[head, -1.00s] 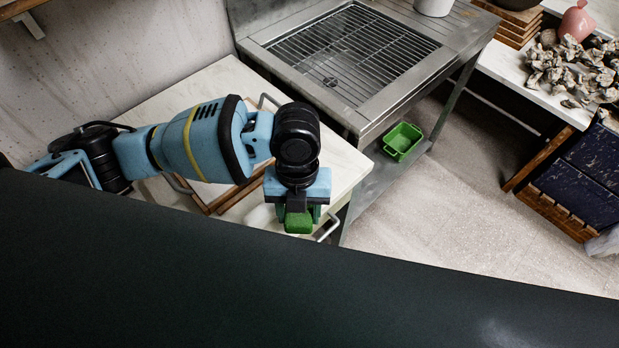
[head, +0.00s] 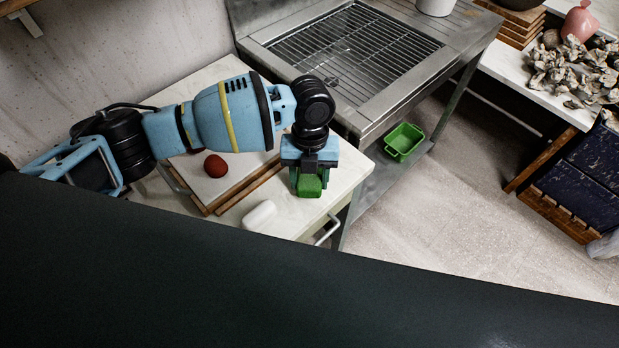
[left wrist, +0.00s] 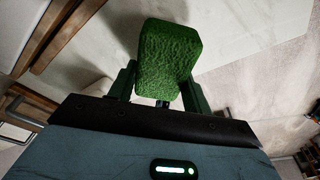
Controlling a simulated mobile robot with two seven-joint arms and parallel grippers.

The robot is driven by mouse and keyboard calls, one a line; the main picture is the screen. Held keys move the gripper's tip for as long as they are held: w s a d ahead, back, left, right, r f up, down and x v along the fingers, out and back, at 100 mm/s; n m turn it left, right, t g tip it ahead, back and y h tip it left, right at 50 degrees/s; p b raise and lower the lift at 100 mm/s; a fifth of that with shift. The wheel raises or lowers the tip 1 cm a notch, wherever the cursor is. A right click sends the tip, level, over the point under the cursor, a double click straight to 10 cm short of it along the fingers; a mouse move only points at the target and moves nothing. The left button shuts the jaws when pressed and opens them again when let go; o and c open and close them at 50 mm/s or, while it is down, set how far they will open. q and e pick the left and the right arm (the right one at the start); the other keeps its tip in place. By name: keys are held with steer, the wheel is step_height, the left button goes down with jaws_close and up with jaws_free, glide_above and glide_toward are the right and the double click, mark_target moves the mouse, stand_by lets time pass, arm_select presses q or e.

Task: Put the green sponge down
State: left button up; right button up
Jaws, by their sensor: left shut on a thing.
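The green sponge (head: 309,186) is held between the fingers of my left gripper (head: 308,180), which is shut on it. They are over the right part of the pale table top (head: 340,166), near its corner. In the left wrist view the sponge (left wrist: 168,58) sticks out past the dark green fingers of the left gripper (left wrist: 160,85), with the pale table top beyond it. I cannot tell whether the sponge touches the table. My right gripper is not in view.
A wood-framed tray (head: 245,186) with a red ball (head: 215,166) lies left of the sponge. A white rounded block (head: 259,215) sits near the table's front edge. A metal sink unit (head: 362,116) stands behind, with a green basket (head: 403,141) on its lower shelf.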

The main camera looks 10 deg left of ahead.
arm_select(q)
steer(key=shift+f, duration=0.55)
steer(key=shift+f, duration=0.2)
steer(key=o, duration=1.3)
steer(key=shift+r, duration=0.1)
steer(key=shift+r, duration=0.25)
steer(key=r, duration=0.3)
steer(key=w+r, duration=0.1)
steer(key=r, duration=0.3)
steer(key=w+r, duration=0.1)
steer(key=r, duration=0.3)
steer(key=shift+w+a+r, duration=0.15)
steer(key=shift+a+r, duration=0.1)
